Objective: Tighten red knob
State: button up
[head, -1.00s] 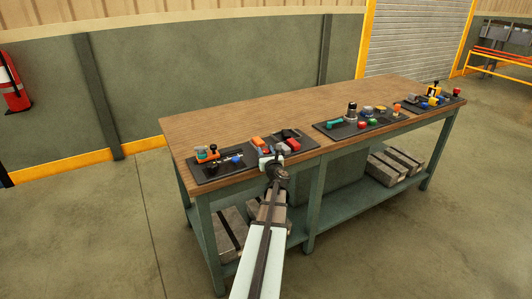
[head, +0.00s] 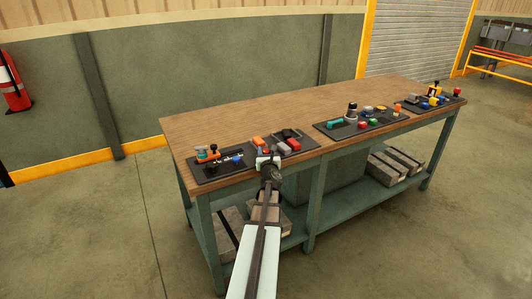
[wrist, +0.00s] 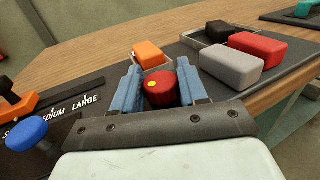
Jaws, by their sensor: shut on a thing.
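The red knob (wrist: 160,92), round with a dark red top and a yellow dot, sits between the two blue fingers of my gripper (wrist: 159,77) in the wrist view. The fingers are closed on its left and right sides. The dot is on the left part of the knob's top. The knob's base is hidden by my gripper. In the head view my gripper (head: 266,163) is at the front edge of the second dark panel (head: 302,147), and the knob cannot be made out there.
An orange block (wrist: 148,54) lies just behind the knob. A grey block (wrist: 232,68) and a red block (wrist: 257,50) lie to the right. A blue knob (wrist: 27,132) is on the left panel marked with sizes. The wooden table (head: 270,105) is clear behind the panels.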

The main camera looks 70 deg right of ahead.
jog(key=shift+r, duration=0.15)
jog(key=o, duration=1)
jog(key=v, duration=1.4)
jog(key=shift+d, duration=0.1)
